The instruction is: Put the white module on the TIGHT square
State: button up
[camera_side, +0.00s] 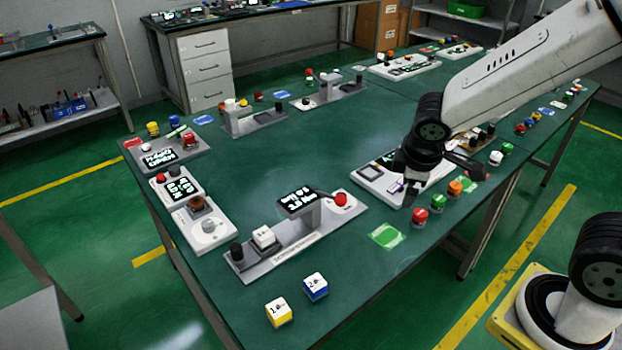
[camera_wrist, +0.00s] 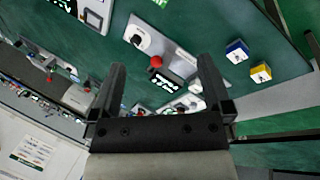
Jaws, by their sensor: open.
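A white cube-shaped module (camera_side: 263,237) sits upright on a long grey device (camera_side: 308,246) at the front of the table in the side view. I cannot make out which square is labelled TIGHT; no such label is readable. My gripper (camera_side: 411,192) hangs over the right part of the table, apart from the white cube, pointing down near a white panel (camera_side: 367,188). In the wrist view my gripper (camera_wrist: 160,85) has its two fingers spread with nothing between them held.
A yellow cube (camera_side: 279,312) and a blue cube (camera_side: 316,287) stand near the front edge. A green square card (camera_side: 386,236) lies right of the grey device. Several coloured knobs, including a red one (camera_side: 420,217), line the right edge. The table's middle is mostly clear.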

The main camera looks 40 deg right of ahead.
jog(key=w+n+t+h, duration=0.2)
jog(key=w+n, duration=0.4)
jog(key=n, duration=0.1)
jog(key=n+t+y, duration=0.5)
jog(key=n+t, duration=0.4)
jog(key=n, duration=1.3)
send_over(266, 236)
jog(key=s, duration=0.5)
notch_tip(266, 236, down, 19)
jog(key=shift+a, duration=0.1)
jog(key=shift+f, duration=0.5)
jog(key=shift+w, duration=0.1)
jog(key=shift+w, duration=0.1)
jog(key=shift+x, duration=1.2)
